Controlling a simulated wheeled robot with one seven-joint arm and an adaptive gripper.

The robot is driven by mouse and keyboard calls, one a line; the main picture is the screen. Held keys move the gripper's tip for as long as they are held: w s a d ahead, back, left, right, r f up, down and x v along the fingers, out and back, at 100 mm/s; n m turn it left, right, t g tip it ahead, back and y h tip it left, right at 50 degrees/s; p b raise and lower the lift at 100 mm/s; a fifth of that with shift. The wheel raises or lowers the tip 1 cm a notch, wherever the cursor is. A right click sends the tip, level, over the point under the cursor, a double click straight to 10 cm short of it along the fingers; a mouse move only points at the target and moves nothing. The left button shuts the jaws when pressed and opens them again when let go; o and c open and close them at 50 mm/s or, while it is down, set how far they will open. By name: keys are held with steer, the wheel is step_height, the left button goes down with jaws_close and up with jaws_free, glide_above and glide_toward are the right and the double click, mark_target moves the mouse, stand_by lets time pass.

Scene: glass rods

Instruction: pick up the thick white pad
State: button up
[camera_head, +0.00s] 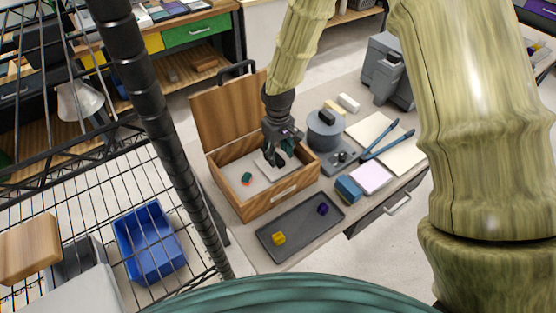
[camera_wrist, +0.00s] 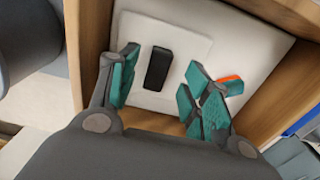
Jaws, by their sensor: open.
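The thick white pad (camera_wrist: 137,30) lies in the open wooden box (camera_head: 271,205). It looks like a pale square on the box's light floor. A black block (camera_wrist: 158,68) sits upon its middle; I cannot tell whether it is a handle fixed to the pad. In the head view the pad (camera_head: 262,166) is partly hidden by my gripper (camera_head: 277,156). In the wrist view my gripper (camera_wrist: 162,92) is open, its teal fingers on either side of the black block, with nothing held. I cannot tell the height of the fingertips above the pad.
A small teal and orange item (camera_head: 246,178) lies in the box left of the pad. The raised lid (camera_head: 225,110) stands behind. A dark tray (camera_head: 292,236) with yellow and purple pieces lies in front. A grey round device (camera_head: 325,133) stands close at right.

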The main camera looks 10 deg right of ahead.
steer(key=shift+f, duration=0.45)
steer(key=shift+w+f, duration=0.55)
steer(key=shift+f, duration=0.3)
steer(key=shift+s+r, duration=0.3)
steer(key=shift+s, duration=0.05)
steer(key=shift+w+f, duration=0.15)
steer(key=shift+w, duration=0.05)
steer(key=c, duration=1)
steer(key=shift+s, duration=0.1)
jaws_close()
